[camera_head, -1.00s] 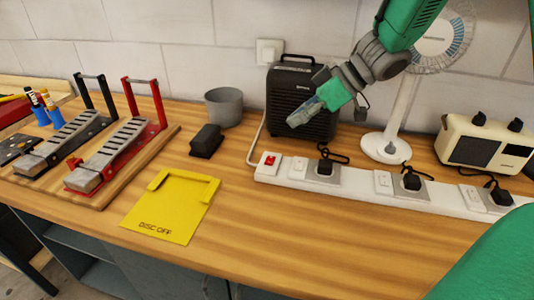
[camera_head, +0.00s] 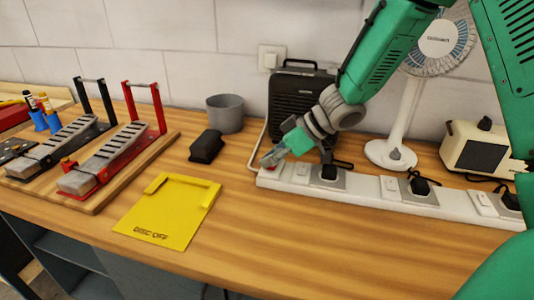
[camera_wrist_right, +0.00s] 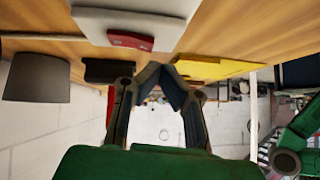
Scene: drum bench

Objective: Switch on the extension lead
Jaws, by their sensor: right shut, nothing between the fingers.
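The white extension lead (camera_head: 445,208) lies along the bench, with several black plugs in it. Its red main switch is at its left end, mostly hidden behind my fingertips in the head view; it shows clearly as a red rocker (camera_wrist_right: 130,40) in the wrist view. My right gripper (camera_head: 270,158) is shut and empty, its tips right at the switch end of the lead. In the wrist view the fingertips (camera_wrist_right: 161,70) meet close to the switch; I cannot tell whether they touch it. My left gripper is not in view.
A black heater (camera_head: 300,95) and a white fan (camera_head: 405,110) stand behind the lead, a cream radio-like box (camera_head: 470,150) at right. A yellow "DISC OFF" plate (camera_head: 165,212), black block (camera_head: 206,146) and grey pot (camera_head: 225,112) lie left. The front bench is clear.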

